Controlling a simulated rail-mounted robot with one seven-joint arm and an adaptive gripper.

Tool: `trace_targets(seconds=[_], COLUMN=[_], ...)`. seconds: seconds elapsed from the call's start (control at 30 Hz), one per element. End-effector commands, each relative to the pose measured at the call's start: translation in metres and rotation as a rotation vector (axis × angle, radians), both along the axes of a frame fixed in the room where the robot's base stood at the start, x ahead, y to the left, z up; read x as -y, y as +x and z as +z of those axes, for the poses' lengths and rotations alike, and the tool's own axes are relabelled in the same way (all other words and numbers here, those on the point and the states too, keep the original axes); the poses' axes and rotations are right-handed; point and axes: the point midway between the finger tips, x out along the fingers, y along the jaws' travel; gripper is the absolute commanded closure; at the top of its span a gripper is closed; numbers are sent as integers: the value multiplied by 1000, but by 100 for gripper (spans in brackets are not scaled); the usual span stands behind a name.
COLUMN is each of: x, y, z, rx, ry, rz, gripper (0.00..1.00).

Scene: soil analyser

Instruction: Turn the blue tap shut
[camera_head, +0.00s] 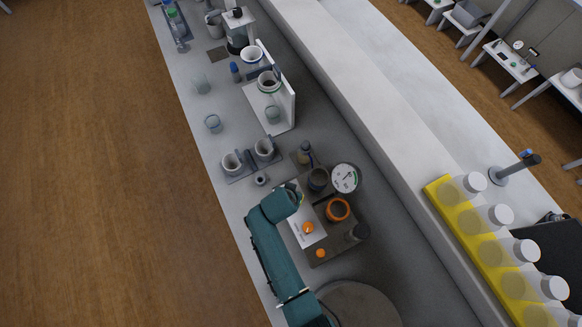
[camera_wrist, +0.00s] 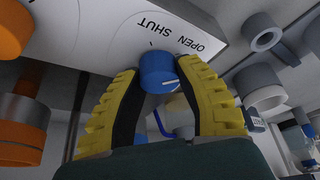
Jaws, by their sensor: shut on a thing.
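The blue tap (camera_wrist: 158,72) is a round blue knob with a white pointer line, on a white panel (camera_wrist: 110,25) marked OPEN and SHUT in the wrist view. The white line points down and to the right, away from the printed words. My gripper (camera_wrist: 158,80) has yellow-and-black fingers on either side of the knob and is shut on it. In the head view my teal arm (camera_head: 268,245) reaches the white panel (camera_head: 312,238) and hides the blue tap.
An orange knob (camera_wrist: 8,30) is at the left of the wrist view, above an orange-ringed part (camera_wrist: 20,140). In the head view an orange-rimmed pot (camera_head: 338,210) and a round gauge (camera_head: 345,178) stand close by. Cups (camera_head: 232,163) stand farther up the bench.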

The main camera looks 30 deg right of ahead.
Motion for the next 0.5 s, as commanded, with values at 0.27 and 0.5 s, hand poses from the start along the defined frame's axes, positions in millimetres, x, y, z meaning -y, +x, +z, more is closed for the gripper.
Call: trace_targets(seconds=[0.27, 0.5], x=[0, 1], y=[0, -1], z=[0, 1], rx=[0, 0], ry=[0, 1], rz=[22, 127], gripper=[100, 100])
